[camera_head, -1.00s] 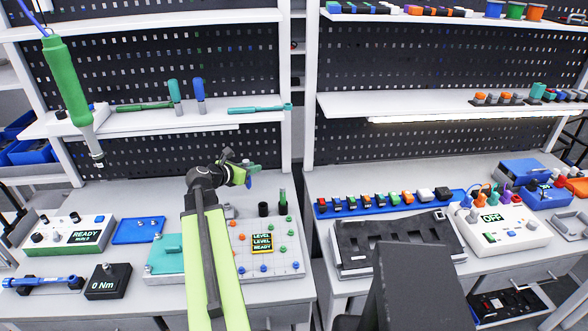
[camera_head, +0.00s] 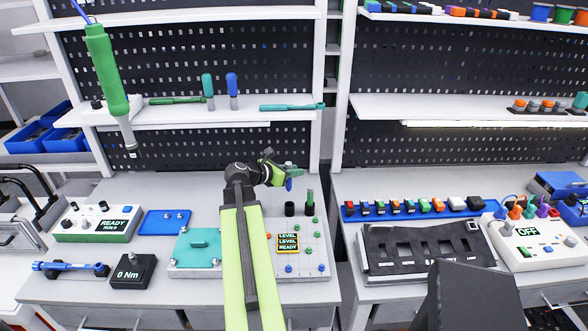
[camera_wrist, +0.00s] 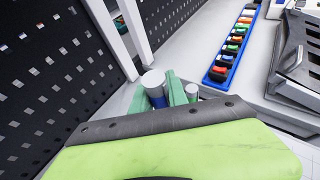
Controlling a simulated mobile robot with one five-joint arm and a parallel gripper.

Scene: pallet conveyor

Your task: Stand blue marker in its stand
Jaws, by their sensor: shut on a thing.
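The blue marker (camera_head: 289,184) hangs upright from my gripper (camera_head: 290,171), over the back edge of the workbench area. In the wrist view the blue marker (camera_wrist: 156,99) shows its white end between the teal fingers of my gripper (camera_wrist: 160,92), which is shut on it. Below it in the head view is an empty-looking black stand (camera_head: 290,208). My gripper is above this stand and apart from it. A green marker (camera_head: 310,196) stands upright in a second black holder just to the right.
A light board with coloured knobs and a "LEVEL READY" display (camera_head: 288,243) lies in front of the stands. A teal plate (camera_head: 195,250) is left of it. A shelf (camera_head: 225,115) with tools runs behind. A blue rack (camera_head: 420,212) of coloured blocks is right.

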